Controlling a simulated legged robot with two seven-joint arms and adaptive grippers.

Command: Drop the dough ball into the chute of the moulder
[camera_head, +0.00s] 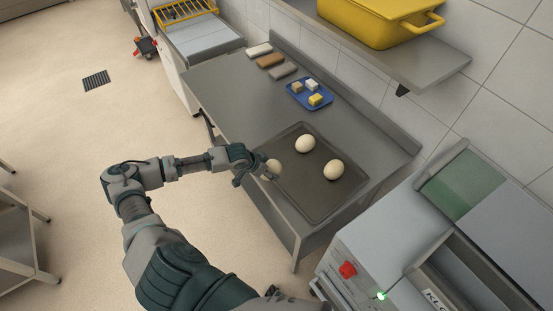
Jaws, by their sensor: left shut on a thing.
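Two pale dough balls lie apart on a dark tray, one toward its back (305,144) and one toward its right side (334,168). A third dough ball (273,167) is at the left edge of the tray (312,203), in the fingers of my left gripper (265,174). The gripper is shut on it; whether the ball still touches the tray is hard to tell. The moulder (360,255) stands at the lower right, with a red knob, a lit green lamp and an open-topped channel, partly cut off by the frame. My right gripper is not in view.
The tray lies on a steel table (225,88). A blue tray (309,94) with small blocks and several bars lie toward its back. A yellow bin (375,22) stands on a wall shelf (425,66) above. Open floor (60,125) lies to the left.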

